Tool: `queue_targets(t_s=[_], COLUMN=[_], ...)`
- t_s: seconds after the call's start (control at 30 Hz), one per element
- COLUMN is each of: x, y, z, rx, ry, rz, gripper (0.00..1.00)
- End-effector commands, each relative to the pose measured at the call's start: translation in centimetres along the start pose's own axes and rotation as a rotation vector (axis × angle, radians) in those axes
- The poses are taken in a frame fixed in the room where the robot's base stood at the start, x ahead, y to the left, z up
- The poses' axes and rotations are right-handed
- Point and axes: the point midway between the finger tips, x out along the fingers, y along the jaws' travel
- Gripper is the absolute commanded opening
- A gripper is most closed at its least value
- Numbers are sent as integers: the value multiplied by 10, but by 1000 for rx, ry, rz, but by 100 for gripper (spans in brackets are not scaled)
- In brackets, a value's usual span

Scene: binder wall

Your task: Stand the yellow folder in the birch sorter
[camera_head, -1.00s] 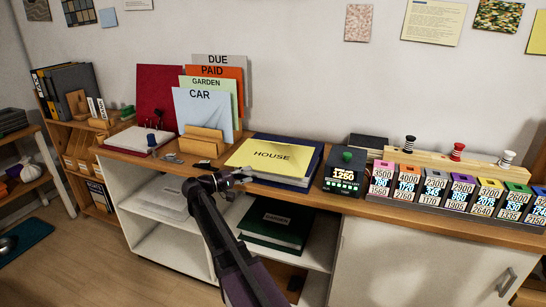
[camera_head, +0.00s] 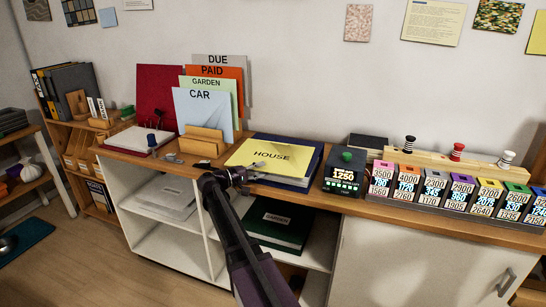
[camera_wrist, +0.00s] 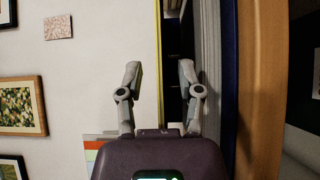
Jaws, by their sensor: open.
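The yellow folder (camera_head: 262,158), marked HOUSE, lies flat on a dark blue binder (camera_head: 313,166) on the counter. The birch sorter (camera_head: 203,142) stands to its left and holds upright folders marked CAR (camera_head: 203,112), GARDEN, PAID and DUE. My gripper (camera_head: 246,178) is open at the folder's front left edge. In the wrist view, the folder's thin yellow edge (camera_wrist: 159,55) runs between the two spread fingers of my gripper (camera_wrist: 160,75), apart from both. Whether the sorter has a free slot cannot be told.
A black device (camera_head: 346,172) with a green knob and a row of numbered blocks (camera_head: 435,185) stand to the right. Open shelves under the counter hold a green GARDEN binder (camera_head: 278,226).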

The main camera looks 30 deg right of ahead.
Motion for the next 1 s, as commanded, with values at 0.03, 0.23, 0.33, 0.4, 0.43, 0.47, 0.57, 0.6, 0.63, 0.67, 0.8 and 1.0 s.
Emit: queue_targets(t_s=[0.03, 0.23, 0.33, 0.4, 0.43, 0.47, 0.57, 0.6, 0.63, 0.67, 0.8, 1.0], x=[0, 0, 0, 0, 0, 0, 0, 0, 0, 0, 0, 0], y=[0, 0, 0, 0, 0, 0, 0, 0, 0, 0, 0, 0], z=[0, 0, 0, 0, 0, 0, 0, 0, 0, 0, 0, 0], rx=[0, 0, 0, 0, 0, 0, 0, 0, 0, 0, 0, 0], ry=[0, 0, 0, 0, -1, -1, -1, -1, -1, -1, -1, -1], rz=[0, 0, 0, 0, 0, 0, 0, 0, 0, 0, 1, 0], gripper=[47, 47, 47, 47, 41, 32, 3, 0, 0, 0, 0, 0])
